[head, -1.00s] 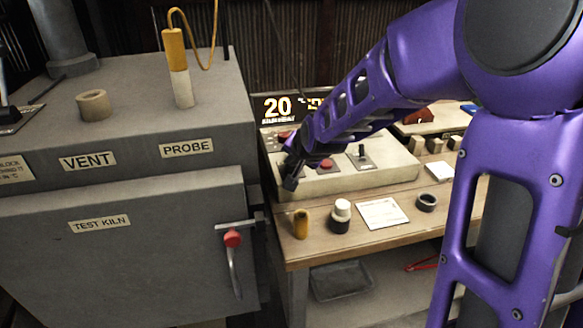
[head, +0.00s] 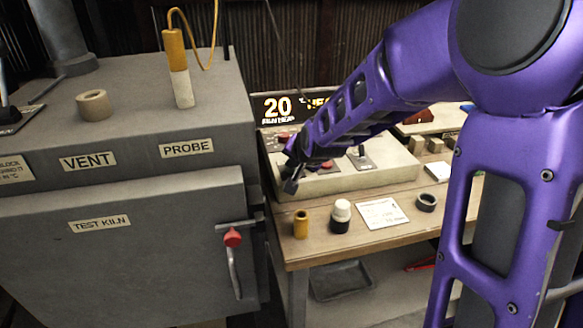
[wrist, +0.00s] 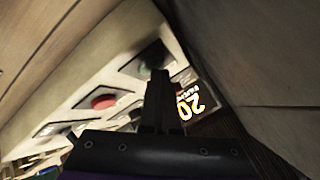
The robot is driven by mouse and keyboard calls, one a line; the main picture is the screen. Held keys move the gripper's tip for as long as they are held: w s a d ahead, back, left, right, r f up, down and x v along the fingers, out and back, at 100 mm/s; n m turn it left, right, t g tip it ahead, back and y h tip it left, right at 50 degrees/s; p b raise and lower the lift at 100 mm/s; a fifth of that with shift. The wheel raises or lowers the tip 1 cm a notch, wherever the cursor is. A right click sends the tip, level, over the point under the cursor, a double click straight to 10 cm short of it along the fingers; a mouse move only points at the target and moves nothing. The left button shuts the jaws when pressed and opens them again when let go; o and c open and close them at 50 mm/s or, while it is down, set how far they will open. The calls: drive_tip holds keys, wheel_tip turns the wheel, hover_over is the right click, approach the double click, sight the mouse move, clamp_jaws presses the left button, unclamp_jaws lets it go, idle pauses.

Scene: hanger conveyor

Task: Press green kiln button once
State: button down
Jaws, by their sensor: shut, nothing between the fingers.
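The grey control box (head: 395,176) sits on the wooden bench right of the kiln. In the head view my gripper (head: 290,186) is at the box's left end and hides the green button. A red button (wrist: 103,101) is beside it.
The test kiln (head: 150,260) with its red-knobbed handle (head: 233,239) stands close on the left. A yellow cylinder (head: 301,224), a white-capped jar (head: 341,215) and a card (head: 382,213) lie in front.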

sight(292, 172)
drive_tip(key=shift+r+p, duration=0.7)
drive_tip(key=shift+r, duration=0.15)
drive_tip(key=shift+r, duration=0.1)
wheel_tip(292, 172, up, 5)
drive_tip(key=p, duration=0.4)
idle(0.5)
